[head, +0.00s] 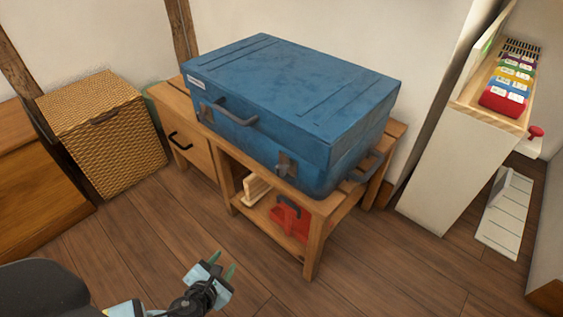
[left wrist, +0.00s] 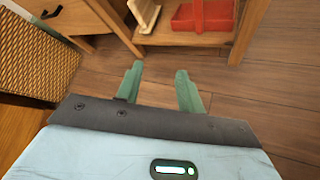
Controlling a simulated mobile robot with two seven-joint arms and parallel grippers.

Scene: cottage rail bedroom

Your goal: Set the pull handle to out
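No part is labelled as the pull handle, and I cannot tell which one is meant. A blue case (head: 285,95) lies on a wooden bench, with a dark front handle (head: 228,113) and a side handle (head: 368,166). The bench drawer has a black handle (head: 180,141), also in the left wrist view (left wrist: 52,12); the drawer looks shut. A red knob (head: 536,132) sticks out beside the white unit at the right. My left gripper (head: 222,264) is low in front of the bench, its green fingers apart and empty (left wrist: 159,70), touching nothing. My right gripper is not in view.
The wooden bench (head: 313,238) holds a red container (head: 291,220) on its lower shelf. A wicker hamper (head: 105,140) stands left. The white unit (head: 436,172) carries coloured blocks (head: 503,101). The floor in front of the bench is clear.

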